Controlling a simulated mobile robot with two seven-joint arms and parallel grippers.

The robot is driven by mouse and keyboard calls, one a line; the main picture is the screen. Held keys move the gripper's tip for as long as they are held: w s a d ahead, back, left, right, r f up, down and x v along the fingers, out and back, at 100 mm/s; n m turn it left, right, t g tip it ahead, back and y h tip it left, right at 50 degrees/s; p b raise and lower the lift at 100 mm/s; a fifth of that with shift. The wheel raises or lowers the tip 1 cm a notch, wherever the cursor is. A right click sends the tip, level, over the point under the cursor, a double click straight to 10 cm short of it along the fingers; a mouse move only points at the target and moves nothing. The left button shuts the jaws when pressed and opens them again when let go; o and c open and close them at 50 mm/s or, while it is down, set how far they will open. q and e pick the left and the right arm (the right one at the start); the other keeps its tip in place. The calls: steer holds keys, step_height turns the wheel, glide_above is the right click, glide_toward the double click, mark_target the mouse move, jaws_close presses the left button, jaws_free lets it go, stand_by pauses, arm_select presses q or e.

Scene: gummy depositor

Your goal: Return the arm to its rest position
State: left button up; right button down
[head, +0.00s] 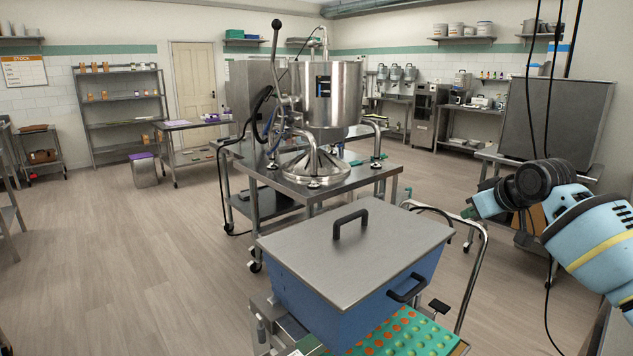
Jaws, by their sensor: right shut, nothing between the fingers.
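My right arm comes in from the right edge, with light blue links and a black wrist joint. My right gripper (474,212) is at its end, small and partly lost against the background. It is shut and empty, held in the air to the right of the blue lidded box (345,268) and apart from it. My left gripper and left arm are not in view.
The blue box has a grey lid with a black handle. A green mold tray (447,328) with orange and green pieces lies before it. A steel depositor (331,95) stands on a wheeled table (290,190) behind. A dark panel (553,120) stands behind my right arm. Floor at left is clear.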

steer(key=s+a+f+g, duration=0.1)
steer(key=s+f, duration=0.2)
steer(key=f, duration=0.9)
steer(key=s+a+f, duration=0.1)
steer(key=s+f, duration=0.3)
steer(key=f, duration=0.9)
steer(key=s+f, duration=1.3)
steer(key=f, duration=0.2)
steer(key=s+f+n+g, duration=0.15)
steer(key=s+f, duration=0.25)
steer(key=s, duration=1.3)
steer(key=s+f+n+t, duration=0.1)
steer(key=s+f+n, duration=0.15)
steer(key=s, duration=1.35)
steer(key=a+m, duration=0.6)
steer(key=a, duration=0.6)
steer(key=shift+w+p, duration=0.2)
steer(key=shift+p, duration=0.15)
